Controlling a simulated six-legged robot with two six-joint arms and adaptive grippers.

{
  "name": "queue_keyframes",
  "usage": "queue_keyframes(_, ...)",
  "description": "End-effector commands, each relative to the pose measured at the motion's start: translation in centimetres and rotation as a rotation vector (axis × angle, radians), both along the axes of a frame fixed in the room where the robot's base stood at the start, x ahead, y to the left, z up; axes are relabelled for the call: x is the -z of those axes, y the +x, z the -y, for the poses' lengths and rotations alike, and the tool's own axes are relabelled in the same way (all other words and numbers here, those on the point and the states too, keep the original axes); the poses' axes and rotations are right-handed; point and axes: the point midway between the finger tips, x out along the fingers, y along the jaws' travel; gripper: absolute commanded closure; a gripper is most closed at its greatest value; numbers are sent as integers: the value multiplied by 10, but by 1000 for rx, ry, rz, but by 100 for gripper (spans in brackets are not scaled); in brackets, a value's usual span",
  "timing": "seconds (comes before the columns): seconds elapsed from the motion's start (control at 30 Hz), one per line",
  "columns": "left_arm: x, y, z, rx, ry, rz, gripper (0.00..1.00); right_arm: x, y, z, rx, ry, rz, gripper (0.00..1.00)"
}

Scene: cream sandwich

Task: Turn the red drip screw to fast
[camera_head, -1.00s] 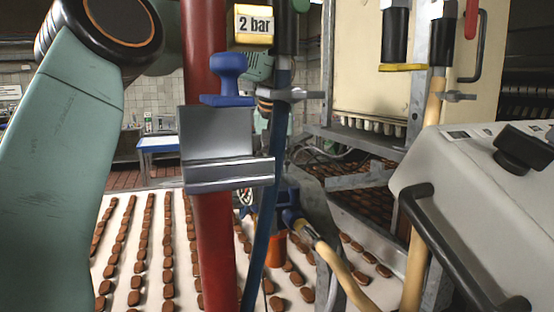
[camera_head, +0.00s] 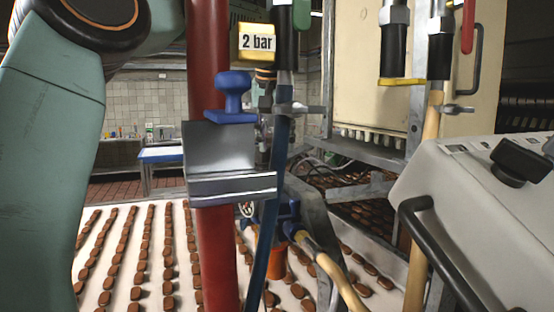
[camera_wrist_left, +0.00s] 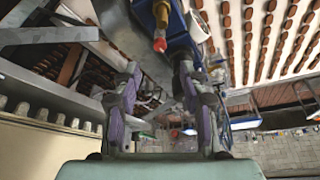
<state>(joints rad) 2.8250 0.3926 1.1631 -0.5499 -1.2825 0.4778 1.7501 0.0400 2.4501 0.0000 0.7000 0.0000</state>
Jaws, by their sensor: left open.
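The red drip screw (camera_wrist_left: 159,45) shows in the left wrist view as a small red tip under a brass fitting (camera_wrist_left: 161,14), beside a blue body (camera_wrist_left: 180,25). My left gripper (camera_wrist_left: 158,75) is open, with its two fingers apart and nothing between them. The screw appears just beyond the fingertips, roughly centred between them; I see no contact. My right gripper is in neither view.
A grey metal bracket with a blue knob (camera_head: 232,92) is on the red pipe. A yellow "2 bar" tag (camera_head: 256,42) and a blue hose (camera_head: 272,200) are beside it. A conveyor (camera_head: 90,285) carries rows of brown biscuits. A pale control box (camera_head: 450,190) stands at right.

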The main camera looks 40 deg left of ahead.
Motion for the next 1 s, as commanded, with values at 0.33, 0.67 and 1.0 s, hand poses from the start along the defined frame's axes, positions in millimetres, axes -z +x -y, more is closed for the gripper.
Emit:
queue_keyframes(0.33, -32, -11, 8, 0, -1, -1, 57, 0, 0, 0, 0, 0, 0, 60)
queue_keyframes(0.67, -33, -12, 8, 0, -2, -2, 57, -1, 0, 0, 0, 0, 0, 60)
queue_keyframes(1.0, 1, -11, -30, 248, -134, -16, 57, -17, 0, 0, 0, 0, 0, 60)
